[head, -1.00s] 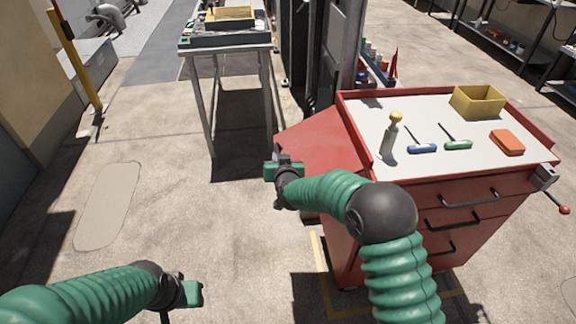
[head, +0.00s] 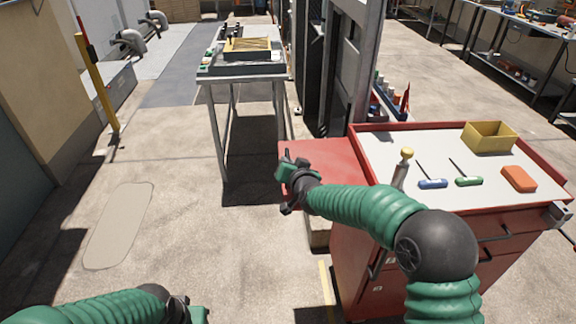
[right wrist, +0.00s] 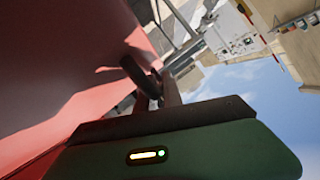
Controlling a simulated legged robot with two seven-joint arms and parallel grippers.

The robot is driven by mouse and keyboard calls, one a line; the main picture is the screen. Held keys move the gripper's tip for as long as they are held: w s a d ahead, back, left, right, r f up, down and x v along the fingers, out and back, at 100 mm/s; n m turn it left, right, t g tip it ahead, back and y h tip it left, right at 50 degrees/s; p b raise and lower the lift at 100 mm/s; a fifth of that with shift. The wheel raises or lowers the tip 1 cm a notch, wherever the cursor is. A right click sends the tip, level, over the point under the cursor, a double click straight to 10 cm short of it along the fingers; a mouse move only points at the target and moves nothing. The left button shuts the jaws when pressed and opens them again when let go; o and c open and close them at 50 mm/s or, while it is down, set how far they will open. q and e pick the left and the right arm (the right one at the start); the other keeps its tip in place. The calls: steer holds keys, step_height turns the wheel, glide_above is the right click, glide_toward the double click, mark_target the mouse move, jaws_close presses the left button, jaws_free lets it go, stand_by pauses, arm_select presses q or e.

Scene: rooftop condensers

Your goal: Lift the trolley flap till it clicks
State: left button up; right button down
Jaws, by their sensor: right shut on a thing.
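The red trolley (head: 350,270) stands at the right with its light worktop. Its red flap (head: 322,158) sticks out from the trolley's left side and looks close to level with the worktop. My right gripper (head: 287,180) is shut on the flap at its outer left edge. In the right wrist view the flap (right wrist: 60,50) fills the left as a red sheet, with the dark fingers (right wrist: 152,88) at its edge. The exact grip and the flap's hinge and catch are hidden. My left gripper (head: 194,314) is at the bottom edge, partly cut off, away from the trolley.
On the worktop are a yellow-topped bottle (head: 402,168), blue (head: 433,184) and green (head: 469,181) handled tools, an orange block (head: 518,178) and a yellow bin (head: 489,137). A grey table (head: 243,76) stands behind.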

steer(key=shift+a, duration=0.1)
steer(key=c, duration=1.8)
jaws_free()
steer(key=shift+o, duration=0.2)
steer(key=p+v, duration=0.1)
steer(key=v, duration=1.5)
steer(key=shift+s, duration=0.4)
steer(key=s+d+f+n+g+h, duration=0.2)
steer(key=s+d+f+g, duration=0.5)
steer(key=s, duration=0.5)
steer(key=s+d+f+n+g+h, duration=0.1)
steer(key=s+d+f+g, duration=0.4)
steer(key=s+f, duration=0.6)
step_height(320, 180, up, 17)
steer(key=s+t+p, duration=0.1)
steer(key=p, duration=1.5)
steer(key=shift+s+d, duration=0.35)
steer(key=shift+d, duration=0.05)
